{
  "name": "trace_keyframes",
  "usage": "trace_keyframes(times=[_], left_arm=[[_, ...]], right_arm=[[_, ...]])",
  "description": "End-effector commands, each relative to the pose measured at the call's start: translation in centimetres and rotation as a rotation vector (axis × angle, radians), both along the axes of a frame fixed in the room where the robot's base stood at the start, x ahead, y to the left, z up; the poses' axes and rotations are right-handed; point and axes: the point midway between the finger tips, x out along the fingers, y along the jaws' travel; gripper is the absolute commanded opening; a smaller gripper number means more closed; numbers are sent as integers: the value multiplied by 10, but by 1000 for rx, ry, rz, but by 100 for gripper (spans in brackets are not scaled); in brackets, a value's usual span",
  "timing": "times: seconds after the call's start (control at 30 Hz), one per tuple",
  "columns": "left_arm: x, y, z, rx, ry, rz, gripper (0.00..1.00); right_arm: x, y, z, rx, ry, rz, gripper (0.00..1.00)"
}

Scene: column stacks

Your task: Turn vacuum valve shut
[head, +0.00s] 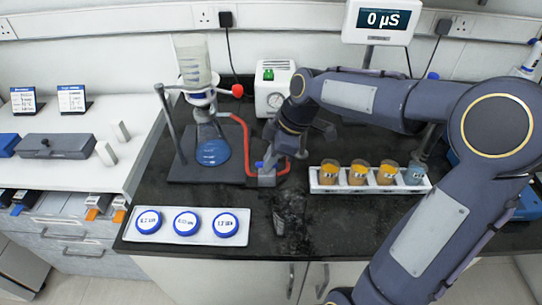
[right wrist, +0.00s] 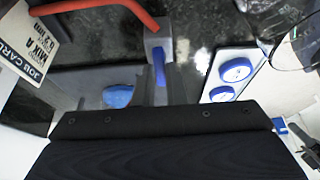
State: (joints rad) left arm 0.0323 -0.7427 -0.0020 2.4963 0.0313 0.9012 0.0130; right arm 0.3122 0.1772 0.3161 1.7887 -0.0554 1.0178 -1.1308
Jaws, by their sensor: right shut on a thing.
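The vacuum valve (head: 267,180) is a small grey block with a blue lever, on the black bench at the end of the red hose (head: 247,138). In the right wrist view the grey valve block (right wrist: 158,38) shows with its blue lever (right wrist: 159,68) between my fingers. My right gripper (head: 270,166) reaches down onto the valve and is shut on the lever; in the right wrist view its fingertips (right wrist: 159,80) flank the lever. The lever's exact angle is hard to tell in the head view. My left gripper is not in view.
A filter flask with blue liquid (head: 212,151) stands left of the valve, a white pump with a gauge (head: 266,101) behind it. A white rack of jars (head: 320,188) is at right. A white tray with blue-rimmed discs (head: 168,238) is at front left. A glass beaker (head: 289,208) stands in front.

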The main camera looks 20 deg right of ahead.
Motion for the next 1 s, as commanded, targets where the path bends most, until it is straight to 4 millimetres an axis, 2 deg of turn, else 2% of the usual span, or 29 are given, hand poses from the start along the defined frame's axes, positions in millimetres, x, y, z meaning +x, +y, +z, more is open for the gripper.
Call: trace_keyframes(times=[0.23, 0.43, 1.0], left_arm=[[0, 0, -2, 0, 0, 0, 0], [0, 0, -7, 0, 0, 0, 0], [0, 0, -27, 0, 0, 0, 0]], right_arm=[[0, 0, 0, -1, -1, -22, 0], [-1, 1, -1, -1, -2, -111, 0], [-4, 5, -1, 0, -5, -616, 0]])
